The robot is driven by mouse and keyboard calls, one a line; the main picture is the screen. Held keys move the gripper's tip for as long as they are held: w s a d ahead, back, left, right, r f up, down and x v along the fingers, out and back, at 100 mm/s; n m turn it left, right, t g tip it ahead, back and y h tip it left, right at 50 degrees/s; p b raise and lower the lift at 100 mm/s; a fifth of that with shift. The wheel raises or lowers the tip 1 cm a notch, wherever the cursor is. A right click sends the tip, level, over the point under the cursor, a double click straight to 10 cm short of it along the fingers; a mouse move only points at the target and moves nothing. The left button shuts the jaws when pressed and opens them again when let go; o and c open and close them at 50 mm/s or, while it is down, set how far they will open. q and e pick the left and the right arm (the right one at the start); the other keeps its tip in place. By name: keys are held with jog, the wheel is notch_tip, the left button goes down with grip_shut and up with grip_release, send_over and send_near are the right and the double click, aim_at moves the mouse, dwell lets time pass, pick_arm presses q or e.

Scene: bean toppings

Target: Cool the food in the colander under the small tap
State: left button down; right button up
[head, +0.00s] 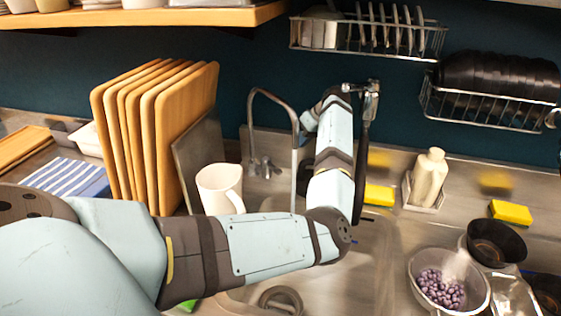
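A grey round bowl, apparently the colander (483,290), stands at the lower right with dark purple beans (440,288) in it. A pale, hazy patch shows over the beans. The small tap (270,95), a thin curved spout, rises at the back of the sink (370,275). Its base and handles (264,167) show beside the white jug. My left arm reaches across the sink. My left gripper (308,124) is at the back, just right of the small tap's spout. Its fingers are mostly hidden behind the wrist, so its opening is unclear. My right gripper is out of view.
A larger dark tap (367,105) stands just right of my forearm. A white jug (220,188) and upright wooden boards (150,130) are on the left. A soap bottle (429,178), sponges (511,212) and a black bowl (496,242) are on the right. Racks hang above.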

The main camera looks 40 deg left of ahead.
pick_arm(q)
jog(key=shift+d+r, duration=0.1)
jog(key=shift+r, duration=0.1)
jog(key=shift+s+f, duration=0.1)
jog(key=shift+s, duration=0.15)
jog(key=p+x, duration=0.1)
jog(key=x, duration=0.8)
jog(key=shift+f, duration=0.2)
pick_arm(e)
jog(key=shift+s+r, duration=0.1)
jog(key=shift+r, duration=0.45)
